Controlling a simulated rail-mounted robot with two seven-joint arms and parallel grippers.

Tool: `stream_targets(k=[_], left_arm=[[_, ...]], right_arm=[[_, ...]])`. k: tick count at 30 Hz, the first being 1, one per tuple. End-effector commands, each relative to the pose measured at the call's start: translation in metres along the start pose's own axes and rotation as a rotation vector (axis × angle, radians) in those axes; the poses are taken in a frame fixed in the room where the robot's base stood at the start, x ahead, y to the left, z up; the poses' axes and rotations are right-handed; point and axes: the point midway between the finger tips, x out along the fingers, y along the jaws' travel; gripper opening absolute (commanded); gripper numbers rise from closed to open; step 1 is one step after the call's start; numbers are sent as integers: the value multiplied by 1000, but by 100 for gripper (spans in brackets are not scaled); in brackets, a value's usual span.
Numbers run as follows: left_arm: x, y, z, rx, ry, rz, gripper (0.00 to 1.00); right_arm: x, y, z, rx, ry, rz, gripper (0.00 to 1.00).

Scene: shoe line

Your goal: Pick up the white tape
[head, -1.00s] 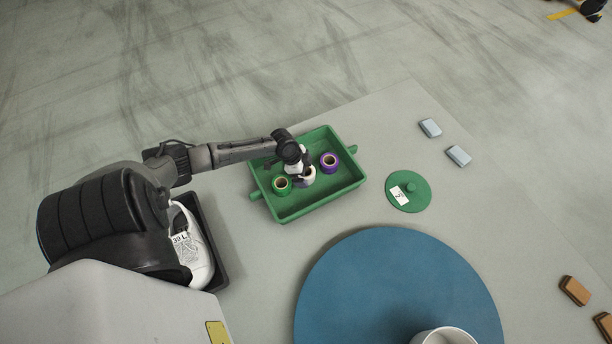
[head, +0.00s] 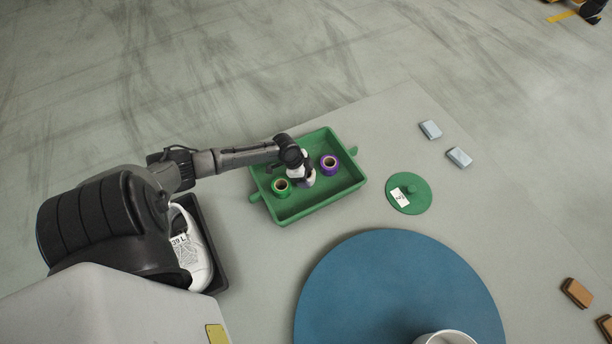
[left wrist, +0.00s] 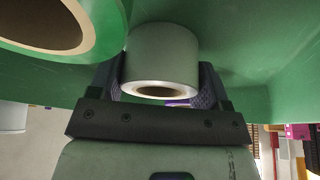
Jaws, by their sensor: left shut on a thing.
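The white tape (head: 309,181) is in the green tray (head: 323,203), between the green tape (head: 281,187) and the purple tape (head: 329,163). My left gripper (head: 304,179) reaches down into the tray and is shut on the white tape. In the left wrist view the white tape (left wrist: 162,58) sits between the two fingers of my left gripper (left wrist: 162,92). The green tape (left wrist: 62,25) is close beside it at the upper left. In the head view my gripper and wrist hide part of the white tape. My right gripper is not in view.
A green round lid (head: 408,194) with a label lies right of the tray. A blue disc (head: 390,285) is in front, with a white cup (head: 446,338). Light blue blocks (head: 430,130) lie at the far right. A white shoe (head: 190,250) stands in a dark tray at the left.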

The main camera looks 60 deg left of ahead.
Motion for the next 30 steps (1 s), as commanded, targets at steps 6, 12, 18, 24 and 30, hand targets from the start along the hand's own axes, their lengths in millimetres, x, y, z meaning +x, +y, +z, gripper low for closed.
stream_targets(k=[6,12,18,24,30], left_arm=[[0,0,0,0,0,-1,46],[-8,0,-3,1,0,-1,46],[-37,-1,-15,4,0,-2,46],[-52,28,-48,5,4,3,46],[-63,57,-79,3,4,2,46]], right_arm=[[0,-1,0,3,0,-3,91],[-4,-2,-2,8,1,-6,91],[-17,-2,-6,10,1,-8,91],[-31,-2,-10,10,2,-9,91],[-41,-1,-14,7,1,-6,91]])
